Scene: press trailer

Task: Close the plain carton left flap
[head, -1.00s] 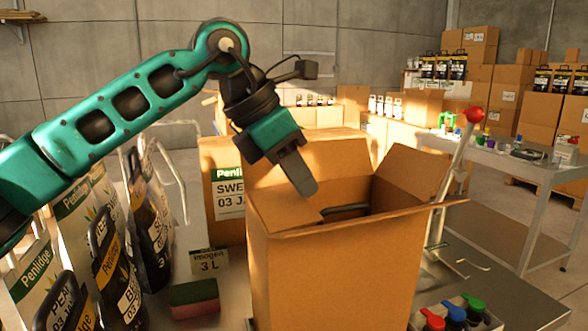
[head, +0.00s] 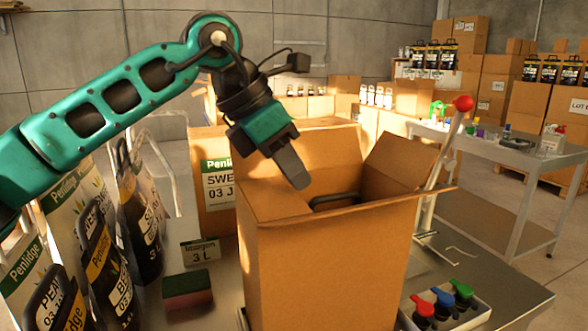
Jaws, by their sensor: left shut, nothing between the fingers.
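The plain carton (head: 320,270) stands open on the metal table in the middle of the head view. Its left flap (head: 268,203) appears to lean inward over the left part of the opening. My left gripper (head: 294,170) is shut and empty, its fingers pointing down over that flap. I cannot tell whether the fingertips touch it. The right flap (head: 403,166) stands up and tilts outward, and the far flap stands up behind my gripper. The near flap shows almost edge-on. A dark handle (head: 338,198) shows inside the carton. My right gripper is out of view.
A labelled carton (head: 212,170) stands behind on the left. Several dark bottles and bags crowd the left side. A green and red sponge (head: 187,290) lies by a small 3 L card (head: 200,252). A red-knobbed lever (head: 463,104) and a tray of coloured caps (head: 450,320) are at right.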

